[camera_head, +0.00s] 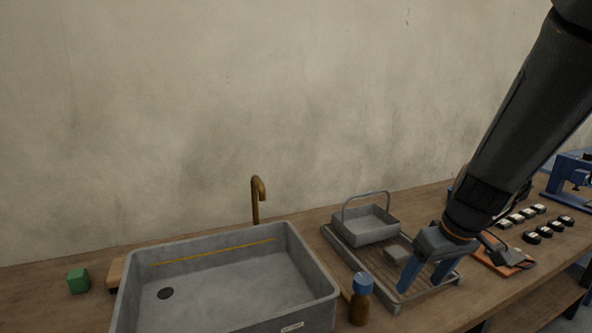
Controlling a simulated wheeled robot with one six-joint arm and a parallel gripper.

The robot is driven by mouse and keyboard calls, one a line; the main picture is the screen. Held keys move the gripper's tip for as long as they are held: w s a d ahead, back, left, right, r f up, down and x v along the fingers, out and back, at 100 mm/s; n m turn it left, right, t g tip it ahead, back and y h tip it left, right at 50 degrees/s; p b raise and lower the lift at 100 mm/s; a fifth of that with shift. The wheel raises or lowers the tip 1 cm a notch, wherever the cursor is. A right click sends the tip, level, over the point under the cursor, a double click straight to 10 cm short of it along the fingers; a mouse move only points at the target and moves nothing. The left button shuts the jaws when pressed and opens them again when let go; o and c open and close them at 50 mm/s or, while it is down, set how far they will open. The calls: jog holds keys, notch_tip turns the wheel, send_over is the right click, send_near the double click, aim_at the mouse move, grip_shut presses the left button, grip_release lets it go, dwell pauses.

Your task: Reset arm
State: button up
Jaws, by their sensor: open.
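My gripper (424,277) hangs at the end of my dark arm on the right of the head view. It has two blue fingers that point down and stand apart, with nothing seen between them. The fingers are over or in front of the right part of a slatted drying tray (347,254). I cannot tell whether they touch it. A small grey block (397,252) lies on the tray just left of the gripper. A grey basket with a raised handle (366,224) stands on the tray's far left part.
A large grey sink (215,275) with a brass tap (257,200) fills the front middle. A blue-capped brown bottle (360,300) stands between sink and gripper. A green cube (78,281) is at left. An orange board (505,262) and several black-and-white pieces (532,237) lie right.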

jog(key=s+a+f+m+g+h, duration=0.1)
jog(key=s+a+f+m+g, duration=0.1)
jog(key=s+a, duration=0.6)
jog(key=shift+s+f+m+h, duration=0.3)
jog(key=shift+s+m, duration=0.3)
jog(key=shift+s, duration=0.35)
